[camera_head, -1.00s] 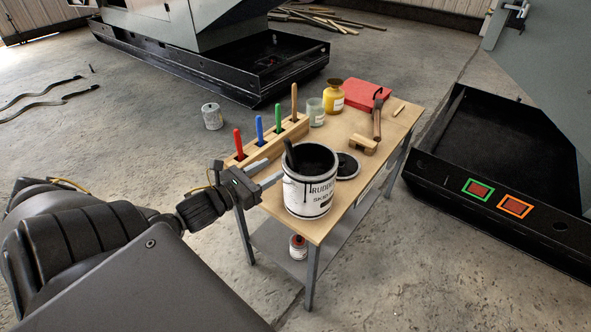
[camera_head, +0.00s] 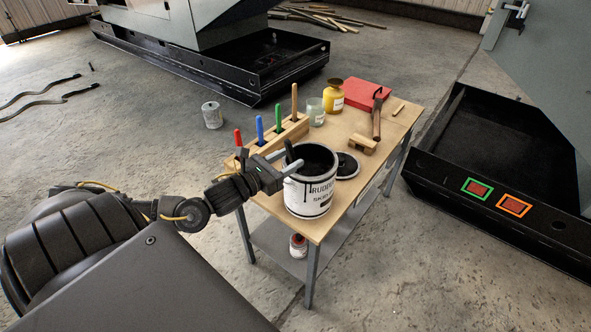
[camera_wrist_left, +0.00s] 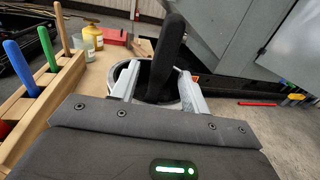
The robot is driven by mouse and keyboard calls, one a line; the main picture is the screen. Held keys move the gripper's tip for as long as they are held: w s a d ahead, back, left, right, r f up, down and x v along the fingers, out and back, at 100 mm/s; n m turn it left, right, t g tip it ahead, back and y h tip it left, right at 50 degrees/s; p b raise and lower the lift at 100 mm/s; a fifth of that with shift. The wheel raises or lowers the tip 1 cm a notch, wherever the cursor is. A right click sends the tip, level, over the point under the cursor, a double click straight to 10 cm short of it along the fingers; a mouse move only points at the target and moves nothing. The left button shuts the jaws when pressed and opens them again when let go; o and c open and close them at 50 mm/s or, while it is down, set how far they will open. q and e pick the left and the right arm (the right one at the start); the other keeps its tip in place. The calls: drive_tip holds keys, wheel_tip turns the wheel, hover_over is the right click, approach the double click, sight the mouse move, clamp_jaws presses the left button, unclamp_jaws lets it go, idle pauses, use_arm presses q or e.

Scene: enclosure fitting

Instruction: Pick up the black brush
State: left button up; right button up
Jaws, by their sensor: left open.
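The black brush (camera_head: 290,152) stands tilted in the white paint bucket (camera_head: 308,197), with its handle sticking up above the rim. The lettered bucket is on the wooden table (camera_head: 320,232). My left gripper (camera_head: 288,162) is open at the bucket's left rim, with its fingertips reaching to the brush handle. In the left wrist view, the black brush handle (camera_wrist_left: 168,55) rises between the two open fingers, with a gap showing on each side. The brush's lower end is hidden inside the bucket. My right gripper is not in view.
A wooden rack (camera_head: 265,145) with red, blue, green and wooden handles stands just behind my left gripper. A round black lid (camera_head: 347,165), a wooden block (camera_head: 362,144), a hammer (camera_head: 377,118), a yellow jar (camera_head: 333,97) and a red case (camera_head: 367,94) lie further along the table.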

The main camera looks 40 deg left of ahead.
use_arm(q)
drive_tip(key=w, duration=0.3)
drive_tip(key=w+p, duration=0.1)
drive_tip(key=shift+w+d, duration=0.2)
drive_tip(key=shift+d, duration=0.05)
clamp_jaws()
